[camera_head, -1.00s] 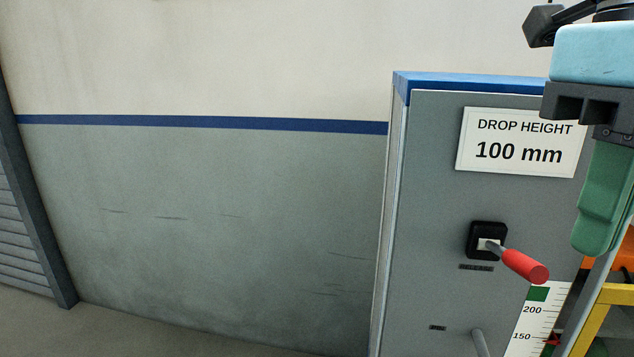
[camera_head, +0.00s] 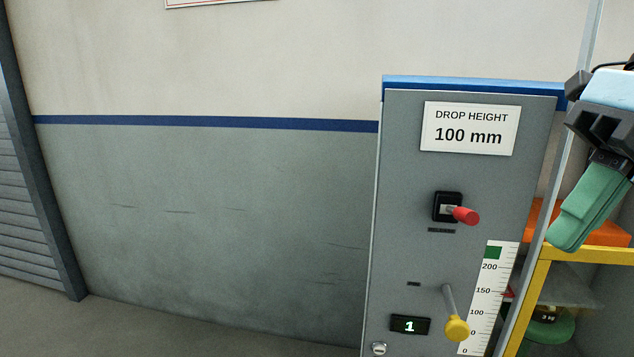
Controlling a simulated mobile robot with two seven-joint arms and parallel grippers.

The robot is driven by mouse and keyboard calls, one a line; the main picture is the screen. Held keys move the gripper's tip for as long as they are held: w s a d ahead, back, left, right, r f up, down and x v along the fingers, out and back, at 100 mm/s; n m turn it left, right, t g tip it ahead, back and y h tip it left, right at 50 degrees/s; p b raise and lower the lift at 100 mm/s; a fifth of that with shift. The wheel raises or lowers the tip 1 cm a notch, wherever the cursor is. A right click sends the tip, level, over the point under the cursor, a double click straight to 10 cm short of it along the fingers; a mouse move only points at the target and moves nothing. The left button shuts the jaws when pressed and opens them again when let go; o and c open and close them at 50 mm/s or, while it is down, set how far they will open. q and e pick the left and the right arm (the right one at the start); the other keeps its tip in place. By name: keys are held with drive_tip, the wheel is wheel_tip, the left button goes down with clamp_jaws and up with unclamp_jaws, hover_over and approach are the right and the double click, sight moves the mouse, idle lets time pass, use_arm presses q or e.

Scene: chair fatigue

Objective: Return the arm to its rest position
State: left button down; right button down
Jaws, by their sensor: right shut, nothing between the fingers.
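My right gripper (camera_head: 572,240) hangs at the right edge of the head view, with green fingers pointing down and to the left. Its fingers are shut together with nothing between them. It is to the right of the grey control cabinet (camera_head: 400,260), apart from the red-tipped lever (camera_head: 465,215) on the cabinet's front. The rest of the right arm runs out of the picture at the right. My left gripper is not in view.
The cabinet carries a "DROP HEIGHT 100 mm" sign (camera_head: 468,129), a yellow-knobbed lever (camera_head: 457,328), a scale (camera_head: 488,300) and a display (camera_head: 410,325) reading 1. A yellow frame (camera_head: 590,254) stands at the right, below the gripper. Floor and wall at left are clear.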

drive_tip(key=w+d+f+m+t+y, duration=0.4)
drive_tip(key=d+f+m+y, duration=0.1)
drive_tip(key=d+f, duration=0.15)
drive_tip(key=w+d+f+m+t+y, duration=0.3)
drive_tip(key=w+d+f+m+y, duration=0.15)
drive_tip(key=d+f, duration=0.2)
drive_tip(key=s+d+f+m+t+h, duration=0.1)
drive_tip(key=d+f+m+t+h, duration=0.25)
drive_tip(key=f+m, duration=0.45)
drive_tip(key=s+d+f+m+t+h, duration=0.15)
drive_tip(key=f+m+t, duration=0.3)
drive_tip(key=f, duration=0.85)
drive_tip(key=s+a+f+m+h, duration=0.2)
drive_tip(key=s+f+m, duration=0.15)
drive_tip(key=f, duration=0.35)
drive_tip(key=s+a+f+m+g+h+p, duration=0.1)
drive_tip(key=s+a+f+m+h, duration=0.2)
drive_tip(key=f, duration=0.4)
drive_tip(key=s+a+f+m+h, duration=0.1)
drive_tip(key=s+f+m+h, duration=0.2)
drive_tip(key=f, duration=0.4)
drive_tip(key=s+a+f+m+g, duration=0.2)
drive_tip(key=s+a+f, duration=0.2)
drive_tip(key=s+a, duration=0.2)
drive_tip(key=s+a+f+m+g, duration=0.2)
drive_tip(key=s+a+f+g, duration=0.1)
drive_tip(key=s+a, duration=0.3)
drive_tip(key=shift+s+a+f+m, duration=0.35)
drive_tip(key=shift+a+f, duration=0.4)
drive_tip(key=shift+a, duration=0.4)
